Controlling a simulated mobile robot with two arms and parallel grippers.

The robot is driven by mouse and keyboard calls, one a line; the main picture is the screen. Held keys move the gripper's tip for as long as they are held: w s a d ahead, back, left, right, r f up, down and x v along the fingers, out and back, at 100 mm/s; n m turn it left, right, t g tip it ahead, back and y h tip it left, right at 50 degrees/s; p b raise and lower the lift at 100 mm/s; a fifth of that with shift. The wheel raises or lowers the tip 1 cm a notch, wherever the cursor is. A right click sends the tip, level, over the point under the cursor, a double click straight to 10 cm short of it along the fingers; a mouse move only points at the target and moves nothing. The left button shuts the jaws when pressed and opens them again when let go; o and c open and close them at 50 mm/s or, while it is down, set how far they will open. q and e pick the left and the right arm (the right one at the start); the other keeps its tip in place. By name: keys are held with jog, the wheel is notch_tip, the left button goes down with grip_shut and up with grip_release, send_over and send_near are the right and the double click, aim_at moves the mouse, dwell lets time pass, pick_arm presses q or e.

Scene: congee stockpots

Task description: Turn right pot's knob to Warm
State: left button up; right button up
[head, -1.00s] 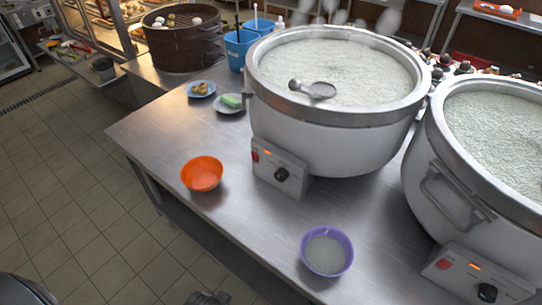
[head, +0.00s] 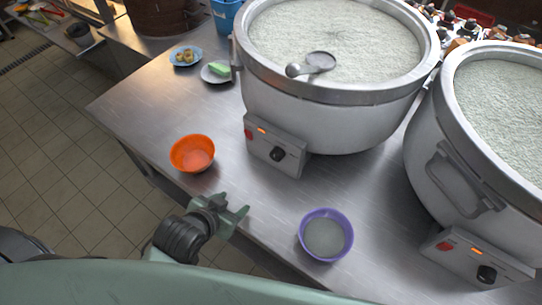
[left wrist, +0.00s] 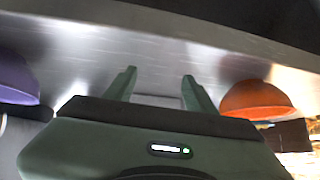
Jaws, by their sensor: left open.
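The right pot (head: 450,185) is a large grey stockpot of congee at the right of the head view. Its control box has a red switch, a lit orange light and a black knob (head: 487,274), close to the picture's lower right. The knob's setting is too small to read. My left gripper (head: 239,207) is open and empty at the table's front edge, between the orange bowl and the purple bowl, well left of the knob. Its two fingers also show in the left wrist view (left wrist: 160,85), apart with nothing between them. My right gripper is not in view.
The left pot (head: 330,115) has its own black knob (head: 277,154) and a ladle over its congee. An orange bowl (head: 193,153) and a purple bowl (head: 326,235) stand near the front edge of the steel table (head: 135,105). Two small plates stand behind.

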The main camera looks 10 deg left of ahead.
aim_at(274, 157)
pick_arm(q)
jog(key=w+t, duration=0.1)
jog(key=w+d+r+m+t+h, duration=0.1)
jog(key=w, duration=0.1)
jog(key=w+d+t+h, duration=0.1)
jog(key=w, duration=0.1)
jog(key=shift+d+r+m+t, duration=0.15)
jog(key=shift+d+m+t, duration=0.1)
jog(key=shift+m+t, duration=0.15)
jog(key=r+t+h, duration=0.1)
jog(key=d+m+t+h, duration=0.1)
jog(key=r+t+h, duration=0.1)
jog(key=shift+w+d+r+m, duration=0.3)
jog(key=shift+r, duration=0.05)
jog(key=shift+t+h, duration=0.5)
jog(key=shift+t, duration=0.1)
jog(key=x, duration=0.2)
jog(key=p+x, duration=0.1)
jog(key=x, duration=0.2)
jog(key=r+x, duration=0.1)
jog(key=x, duration=0.1)
jog(key=shift+w+d+r+p, duration=0.1)
jog(key=shift+w+d+p, duration=0.1)
jog(key=shift+d+p, duration=0.2)
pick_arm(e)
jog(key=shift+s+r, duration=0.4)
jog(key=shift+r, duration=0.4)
pick_arm(q)
grip_shut()
